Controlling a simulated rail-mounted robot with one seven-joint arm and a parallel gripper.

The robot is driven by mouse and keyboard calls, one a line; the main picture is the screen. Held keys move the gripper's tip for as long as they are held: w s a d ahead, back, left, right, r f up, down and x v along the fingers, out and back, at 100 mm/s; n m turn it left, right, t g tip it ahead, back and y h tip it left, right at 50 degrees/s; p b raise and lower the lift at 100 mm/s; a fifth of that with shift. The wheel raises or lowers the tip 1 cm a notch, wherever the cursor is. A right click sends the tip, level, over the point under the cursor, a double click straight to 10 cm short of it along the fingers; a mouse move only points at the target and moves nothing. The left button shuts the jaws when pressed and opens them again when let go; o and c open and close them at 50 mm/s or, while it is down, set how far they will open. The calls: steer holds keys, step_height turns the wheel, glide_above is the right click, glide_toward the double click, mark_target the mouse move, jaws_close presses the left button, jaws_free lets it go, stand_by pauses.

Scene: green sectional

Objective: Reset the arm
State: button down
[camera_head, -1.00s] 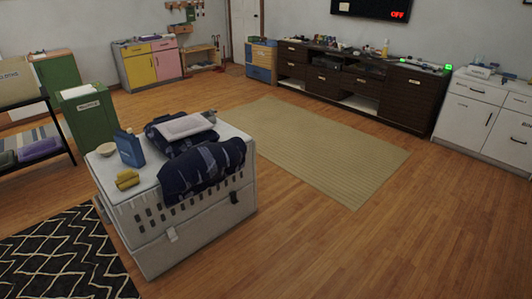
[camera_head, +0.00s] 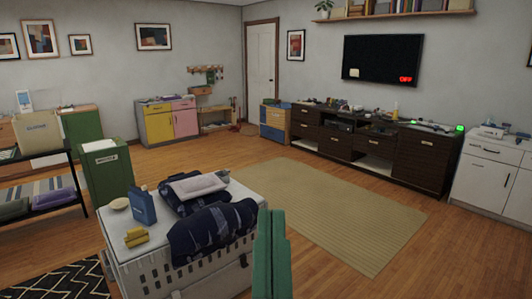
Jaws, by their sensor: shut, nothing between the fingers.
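My gripper (camera_head: 271,240) shows at the bottom middle of the head view as upright teal-green fingers pressed together. It is shut and empty. It stands in the picture just right of the white crate (camera_head: 208,280), over the wood floor. I cannot tell its distance from the crate. The rest of my arm is out of view below.
On the crate lie dark patterned cloth (camera_head: 212,232), a blue bottle (camera_head: 143,206), a bowl (camera_head: 119,204) and a yellow item (camera_head: 136,237). A beige rug (camera_head: 330,210) lies behind, clear. A dark cabinet (camera_head: 422,160) stands under the TV (camera_head: 383,59).

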step_height(320, 180, up, 34)
steer(key=s+p, duration=0.2)
steer(key=p, duration=3.1)
steer(key=shift+s+a+r, duration=0.2)
steer(key=shift+s+a, duration=0.15)
steer(key=shift+a, duration=0.05)
